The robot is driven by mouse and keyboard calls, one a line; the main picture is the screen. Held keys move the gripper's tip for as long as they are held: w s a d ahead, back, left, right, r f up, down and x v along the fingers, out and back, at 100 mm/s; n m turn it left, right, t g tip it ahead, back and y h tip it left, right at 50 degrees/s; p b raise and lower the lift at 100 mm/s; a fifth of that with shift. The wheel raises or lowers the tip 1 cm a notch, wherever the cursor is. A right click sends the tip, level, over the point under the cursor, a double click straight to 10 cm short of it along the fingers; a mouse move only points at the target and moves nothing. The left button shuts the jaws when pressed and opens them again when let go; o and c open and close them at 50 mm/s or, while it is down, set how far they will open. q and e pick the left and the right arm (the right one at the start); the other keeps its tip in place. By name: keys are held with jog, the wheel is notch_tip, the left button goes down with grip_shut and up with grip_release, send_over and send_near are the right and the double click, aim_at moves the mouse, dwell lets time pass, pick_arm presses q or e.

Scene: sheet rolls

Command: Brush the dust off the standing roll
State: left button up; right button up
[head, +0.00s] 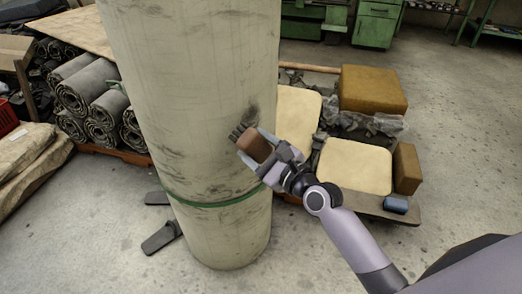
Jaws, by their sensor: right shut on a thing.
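The standing roll (185,90) is a tall, pale, upright cylinder in the middle of the head view, with a green band (215,203) around its lower part. Dark dusty smudges mark its surface, including a dark patch just above the brush. My right gripper (262,153) is shut on a brush (254,145) with a brown block and dark bristles. The bristles are at the right side of the roll and appear to touch it. My left gripper is not in view.
Grey rolled sheets (95,100) lie stacked at the left behind the roll. Cream cushions (355,166) and a brown block (373,88) sit on a low platform at the right. Flat dark feet (160,238) lie at the roll's base. The front floor is clear.

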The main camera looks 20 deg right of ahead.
jog(key=shift+x, duration=1.3)
dwell(0.4)
